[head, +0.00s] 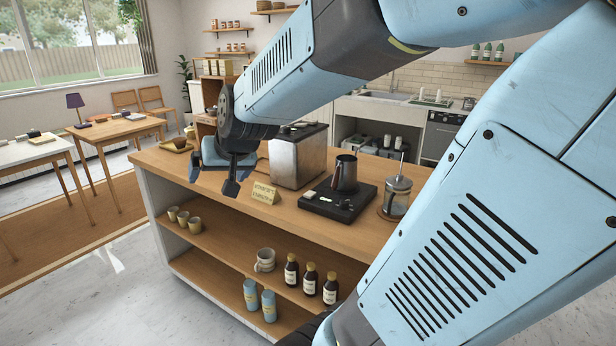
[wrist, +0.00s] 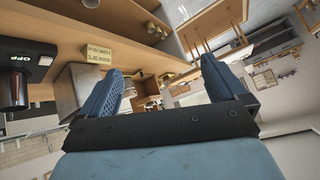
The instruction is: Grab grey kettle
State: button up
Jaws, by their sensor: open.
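A dark grey kettle (head: 345,174) stands upright on a black flat appliance (head: 338,203) on the wooden cart top. My gripper (head: 212,185) is open and empty in the head view, left of the kettle and the metal box, above the cart's front edge. In the wrist view my gripper (wrist: 166,90) has its two blue fingers spread apart with nothing between them. The wrist view looks turned over. At its left edge are part of the black appliance (wrist: 45,50), marked OFF, and a dark part of the kettle (wrist: 16,88).
A metal box (head: 298,157) stands between my gripper and the kettle. A small sign (head: 265,193) stands in front of it. A French press (head: 397,196) stands right of the appliance. Dark bottles (head: 310,279), a mug (head: 265,260) and cups (head: 183,218) sit on the shelf below.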

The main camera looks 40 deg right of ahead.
jog(key=w+d+f+m+t+h, duration=0.2)
jog(key=w+d+f+m, duration=0.1)
jog(key=w+d, duration=0.45)
jog(key=m+g+h, duration=0.6)
jog(key=m+h, duration=0.3)
jog(key=h, duration=0.7)
send_near(337, 168)
jog(key=x, duration=0.8)
jog(key=shift+w+d, duration=0.1)
jog(key=shift+d, duration=0.15)
jog(key=x, duration=0.5)
jog(key=shift+w+d+r, duration=0.15)
jog(key=shift+w+d, duration=0.05)
jog(key=shift+d, duration=0.05)
